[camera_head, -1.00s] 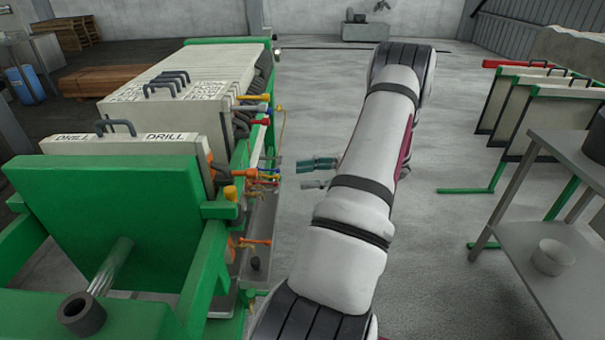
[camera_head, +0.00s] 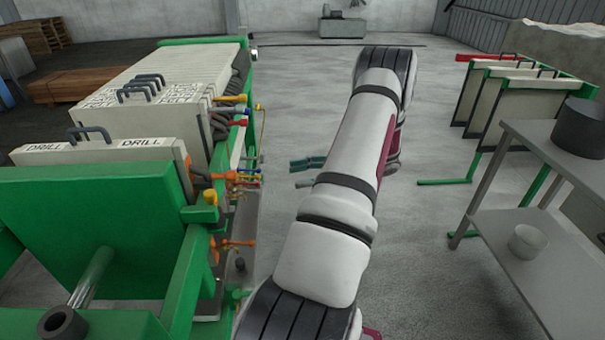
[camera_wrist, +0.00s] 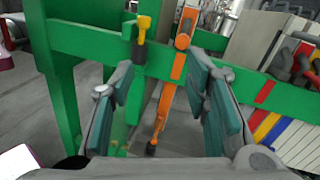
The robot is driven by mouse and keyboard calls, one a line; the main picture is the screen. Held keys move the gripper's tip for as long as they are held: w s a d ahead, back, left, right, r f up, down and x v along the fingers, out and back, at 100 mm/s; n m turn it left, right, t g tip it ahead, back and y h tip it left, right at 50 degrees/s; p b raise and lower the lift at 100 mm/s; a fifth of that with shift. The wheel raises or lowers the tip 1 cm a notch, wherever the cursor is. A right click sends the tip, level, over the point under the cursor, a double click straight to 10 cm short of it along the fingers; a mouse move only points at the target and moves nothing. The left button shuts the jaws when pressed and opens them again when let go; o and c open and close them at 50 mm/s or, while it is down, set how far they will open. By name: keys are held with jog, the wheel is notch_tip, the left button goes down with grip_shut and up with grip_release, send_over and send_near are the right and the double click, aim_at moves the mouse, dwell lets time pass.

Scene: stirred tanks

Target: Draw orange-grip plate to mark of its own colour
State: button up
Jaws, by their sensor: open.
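My gripper (camera_head: 298,173) is open and empty, over the aisle to the right of the green press frame. In the wrist view, its teal fingers (camera_wrist: 166,80) stand apart. Between them, farther off, shows an orange grip (camera_wrist: 160,115) with a dark tip, at a green rail (camera_wrist: 225,76). An orange band (camera_wrist: 177,67) shows on this rail. The head view shows an orange grip (camera_head: 238,243) low on the press side. A white plate (camera_head: 120,152) marked DRILL stands behind the green end plate. Which plate the orange grip belongs to is unclear.
A yellow knob (camera_wrist: 142,28) stands left of the orange grip. A red band (camera_wrist: 264,92) is farther right on the rail. A steel table (camera_head: 520,245) with a white bowl (camera_head: 528,241) is at the right.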

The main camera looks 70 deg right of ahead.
jog(key=shift+w, duration=0.1)
jog(key=m+t+h+b, duration=0.2)
jog(key=h+b, duration=0.1)
jog(key=b, duration=0.2)
send_near(235, 176)
jog(key=x, duration=0.6)
jog(key=d+f+b+x, duration=0.1)
jog(key=x, duration=0.3)
jog(key=shift+w, duration=0.35)
jog(key=shift+c, duration=0.3)
grip_shut()
